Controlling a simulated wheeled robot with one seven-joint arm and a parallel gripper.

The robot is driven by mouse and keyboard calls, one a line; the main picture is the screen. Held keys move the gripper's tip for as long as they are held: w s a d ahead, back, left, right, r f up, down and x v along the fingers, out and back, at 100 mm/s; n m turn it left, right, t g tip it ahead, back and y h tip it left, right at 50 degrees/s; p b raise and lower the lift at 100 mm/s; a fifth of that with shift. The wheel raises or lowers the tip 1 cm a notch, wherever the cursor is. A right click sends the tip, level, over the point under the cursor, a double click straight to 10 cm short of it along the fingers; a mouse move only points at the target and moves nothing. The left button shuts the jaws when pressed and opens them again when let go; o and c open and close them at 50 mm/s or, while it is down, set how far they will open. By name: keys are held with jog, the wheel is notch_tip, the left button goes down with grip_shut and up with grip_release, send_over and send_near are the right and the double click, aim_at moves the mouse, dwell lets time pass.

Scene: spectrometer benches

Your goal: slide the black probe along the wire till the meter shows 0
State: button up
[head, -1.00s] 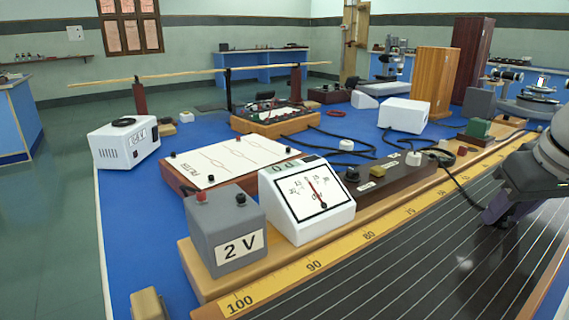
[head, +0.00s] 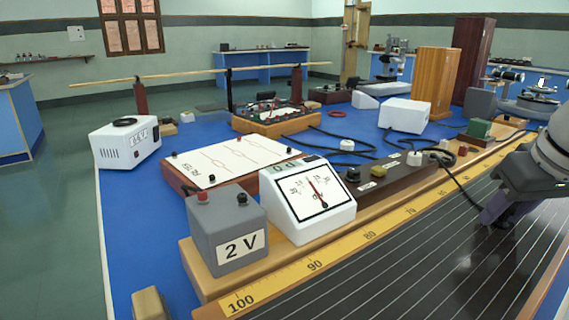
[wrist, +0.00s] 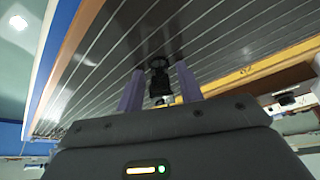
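The white meter (head: 305,200) stands on the near bench. Its red needle leans a little left of upright, and the small display above the dial is too small to read surely. My gripper (head: 490,217) is low over the dark wire board (head: 400,265), which carries several pale parallel wires. In the wrist view the purple fingers of my gripper (wrist: 159,82) stand on either side of the black probe (wrist: 160,88). Whether both fingers touch it is unclear. The probe's tip and its contact with the wire are hidden.
A yellow scale (head: 315,265) runs along the board's edge, with 100 at the near end. A grey 2 V box (head: 228,230) stands left of the meter. A dark plug box (head: 385,180) and black leads lie behind the scale. The board's near part is clear.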

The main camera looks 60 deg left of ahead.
jog(key=shift+s+a+f, duration=0.2)
jog(key=p+v, duration=0.2)
jog(key=v, duration=0.5)
jog(key=shift+r, duration=0.2)
jog(key=shift+d+r, duration=0.2)
jog(key=shift+r, duration=0.15)
